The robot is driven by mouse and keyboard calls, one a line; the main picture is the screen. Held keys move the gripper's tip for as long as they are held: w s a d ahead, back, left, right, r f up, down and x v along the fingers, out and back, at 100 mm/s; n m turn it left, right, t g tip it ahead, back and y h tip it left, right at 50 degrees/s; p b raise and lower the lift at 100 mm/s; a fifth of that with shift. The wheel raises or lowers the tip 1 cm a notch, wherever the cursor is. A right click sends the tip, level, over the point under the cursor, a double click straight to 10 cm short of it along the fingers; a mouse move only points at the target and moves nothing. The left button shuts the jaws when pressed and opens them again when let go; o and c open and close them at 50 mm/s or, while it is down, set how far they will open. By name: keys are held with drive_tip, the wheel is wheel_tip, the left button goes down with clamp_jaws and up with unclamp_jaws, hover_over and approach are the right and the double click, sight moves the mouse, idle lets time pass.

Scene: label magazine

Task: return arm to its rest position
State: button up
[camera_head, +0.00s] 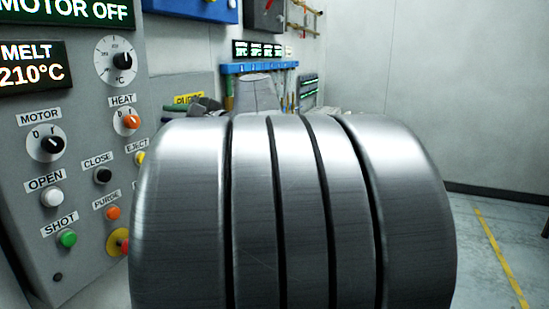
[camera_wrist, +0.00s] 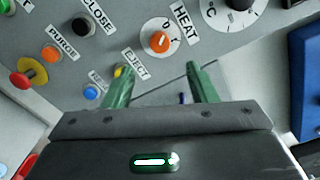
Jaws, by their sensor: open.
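My gripper (camera_wrist: 160,68) shows in the wrist view with its two green fingers apart and nothing between them. It points toward a grey control panel (camera_wrist: 115,45), with the fingertips near the HEAT knob (camera_wrist: 159,41) and the yellow EJECT button (camera_wrist: 124,72). I cannot tell whether the fingers touch the panel. In the head view, large brushed-metal rounded segments, which look like my own arm, fill the centre and hide most of what lies behind. I cannot make out my gripper in that view.
The panel (camera_head: 75,185) stands close on the left in the head view, with knobs, buttons and a red emergency button on yellow. A blue rack (camera_head: 258,68) with hanging tools is on the back wall. Floor with a yellow line (camera_head: 500,255) is clear at right.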

sight(135, 122)
drive_tip(key=p+x, duration=0.2)
drive_tip(key=x, duration=0.8)
drive_tip(key=shift+w+a+r, duration=0.1)
drive_tip(key=shift+a+r, duration=0.05)
drive_tip(key=shift+a, duration=0.1)
drive_tip(key=shift+d+m+p, duration=0.15)
drive_tip(key=shift+m+p, duration=0.75)
drive_tip(key=shift+p, duration=0.1)
drive_tip(key=m+p, duration=0.6)
drive_tip(key=p, duration=0.1)
drive_tip(key=m+p, duration=0.4)
drive_tip(key=p, duration=0.1)
drive_tip(key=shift+f+m+p, duration=0.25)
drive_tip(key=shift+m+p, duration=0.5)
drive_tip(key=shift+m, duration=0.35)
